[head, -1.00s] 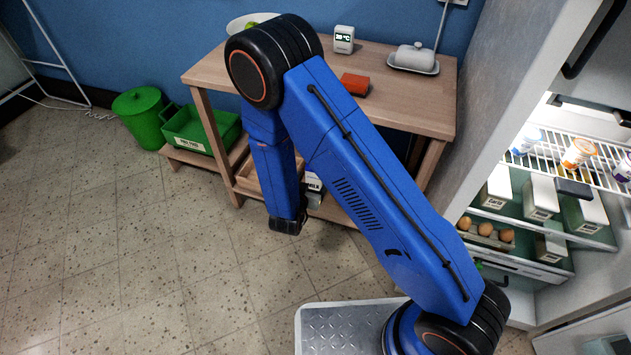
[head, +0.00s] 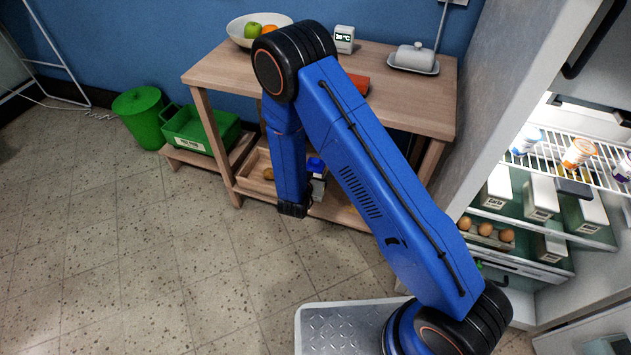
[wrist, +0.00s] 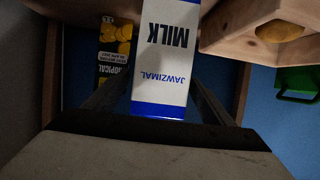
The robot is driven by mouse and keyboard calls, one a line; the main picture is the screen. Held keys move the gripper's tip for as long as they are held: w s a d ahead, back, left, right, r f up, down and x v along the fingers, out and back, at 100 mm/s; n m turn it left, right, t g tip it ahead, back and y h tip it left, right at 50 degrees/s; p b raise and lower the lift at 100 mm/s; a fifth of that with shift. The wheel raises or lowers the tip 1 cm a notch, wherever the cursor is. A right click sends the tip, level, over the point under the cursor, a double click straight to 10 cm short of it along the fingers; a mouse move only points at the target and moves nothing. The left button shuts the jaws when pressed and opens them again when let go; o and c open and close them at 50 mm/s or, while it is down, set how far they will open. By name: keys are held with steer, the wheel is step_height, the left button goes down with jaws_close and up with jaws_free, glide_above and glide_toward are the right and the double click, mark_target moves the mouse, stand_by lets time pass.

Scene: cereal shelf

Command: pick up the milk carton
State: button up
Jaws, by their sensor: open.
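The milk carton is white with blue bands and dark lettering. In the wrist view the milk carton (wrist: 165,55) stands in the middle, its print upside down, between the two dark fingers of my gripper (wrist: 158,80). The fingers are open, one to each side of it; I cannot tell whether either touches it. In the head view a blue-and-white part of the milk carton (head: 317,170) shows just right of my forearm, on the low shelf of the wooden table.
A yellow carton (wrist: 114,45) stands left of the milk in the wrist view. A wooden tray (wrist: 235,40) holding a yellowish item is close on the right. The wooden table's top (head: 405,105) lies above the low shelf. An open fridge (head: 480,110) stands at right.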

steer(key=shift+c, duration=0.7)
jaws_close()
